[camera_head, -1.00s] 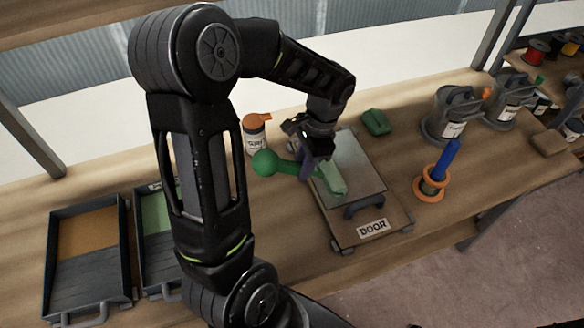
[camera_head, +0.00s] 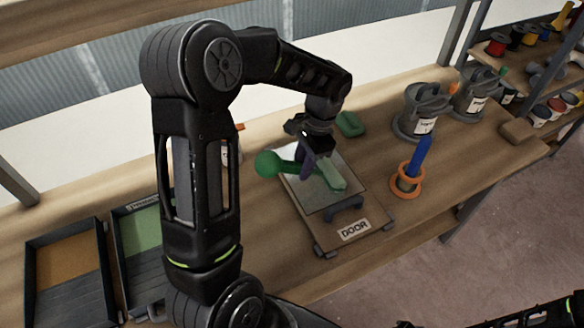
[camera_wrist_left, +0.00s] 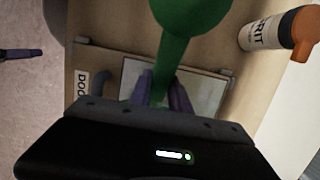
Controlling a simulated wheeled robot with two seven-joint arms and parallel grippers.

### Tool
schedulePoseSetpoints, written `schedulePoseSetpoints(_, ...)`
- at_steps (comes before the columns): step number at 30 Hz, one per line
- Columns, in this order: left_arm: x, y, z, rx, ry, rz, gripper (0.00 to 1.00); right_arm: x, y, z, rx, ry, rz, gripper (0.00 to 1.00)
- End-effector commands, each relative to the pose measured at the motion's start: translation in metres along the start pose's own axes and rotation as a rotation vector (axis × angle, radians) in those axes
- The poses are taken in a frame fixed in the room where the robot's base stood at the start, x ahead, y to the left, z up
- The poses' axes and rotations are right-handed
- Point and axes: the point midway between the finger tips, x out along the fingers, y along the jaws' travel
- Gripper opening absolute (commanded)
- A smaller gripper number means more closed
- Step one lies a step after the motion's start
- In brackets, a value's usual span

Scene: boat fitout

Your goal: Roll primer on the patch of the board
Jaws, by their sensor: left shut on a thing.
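The board (camera_head: 298,217), labelled DOOR, lies on the workbench with a pale grey patch (camera_head: 312,196) on its far part and a dark handle (camera_head: 345,209) below the patch. My left gripper (camera_head: 305,175) is shut on a green roller (camera_head: 270,164) with a ball-shaped handle end; its pale green head (camera_head: 329,176) is over the patch. I cannot tell whether the head touches it. In the left wrist view the roller's green handle (camera_wrist_left: 188,14) rises between the purple fingers. A tray with green primer (camera_head: 140,232) stands at the left.
A tray with an orange-brown floor (camera_head: 70,268) stands at far left. A spirit bottle (camera_wrist_left: 266,32) is beyond the board.

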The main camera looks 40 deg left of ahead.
Motion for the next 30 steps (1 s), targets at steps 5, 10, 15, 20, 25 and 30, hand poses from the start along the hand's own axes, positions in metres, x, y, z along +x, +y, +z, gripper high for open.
schedulePoseSetpoints(5, 0.000, 0.000, -0.002, -0.001, -0.001, 0.001, 0.00, 0.000, 0.000, 0.000, 0.000, 0.000, 0.000, 0.36)
schedulePoseSetpoints(10, 0.000, 0.000, -0.002, -0.001, -0.002, 0.001, 0.00, 0.000, 0.000, 0.000, 0.000, 0.000, 0.000, 0.36)
schedulePoseSetpoints(15, -0.003, 0.000, -0.013, 0.000, -0.001, 0.001, 0.00, -0.002, -0.001, 0.000, 0.000, 0.000, 0.000, 0.36)
schedulePoseSetpoints(20, -0.009, 0.000, -0.033, 0.001, -0.002, 0.001, 0.00, -0.005, -0.002, 0.000, 0.000, 0.000, 0.000, 0.36)
schedulePoseSetpoints(25, -0.012, 0.000, -0.046, 0.000, -0.001, 0.000, 0.00, -0.007, -0.003, 0.000, 0.000, 0.000, 0.000, 0.36)
schedulePoseSetpoints(30, -0.013, 0.000, -0.047, -0.001, -0.001, 0.001, 0.00, -0.007, -0.002, 0.000, 0.000, 0.000, 0.000, 0.36)
